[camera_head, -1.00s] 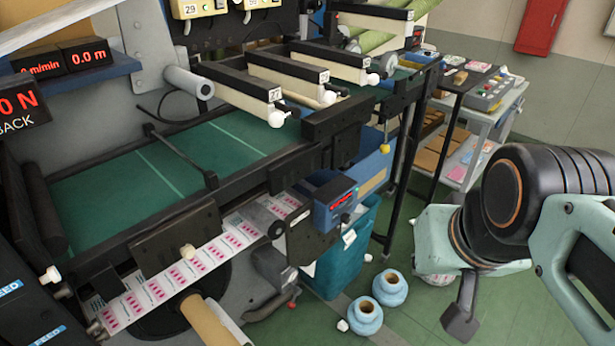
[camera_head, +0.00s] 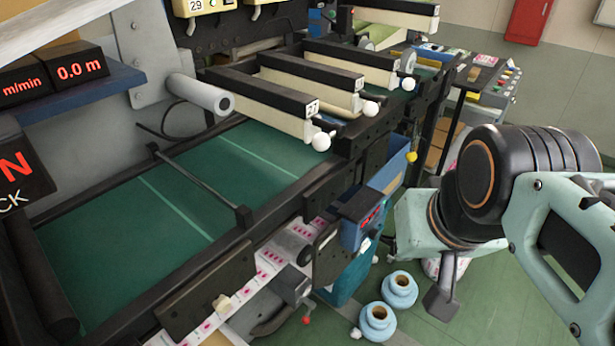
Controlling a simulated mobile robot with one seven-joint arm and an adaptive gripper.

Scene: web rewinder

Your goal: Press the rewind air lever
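No lever in view is labelled as the rewind air lever, so I cannot tell for sure which part it is. A small lever with a red tip (camera_head: 306,320) sticks out low on the machine, below the printed label web (camera_head: 272,262). A yellow knob (camera_head: 411,156) hangs at the machine's right side. My arm is on the right, apart from the machine. A dark finger-like piece (camera_head: 440,304) at its lower end may be part of my gripper. Its opening cannot be made out.
The machine's green bed (camera_head: 150,200) and white-knobbed bars (camera_head: 265,100) fill the left and middle. Two pale blue rolls (camera_head: 400,290) stand on the floor beside a blue-green bin (camera_head: 350,282). A cart with a control box (camera_head: 495,84) is behind.

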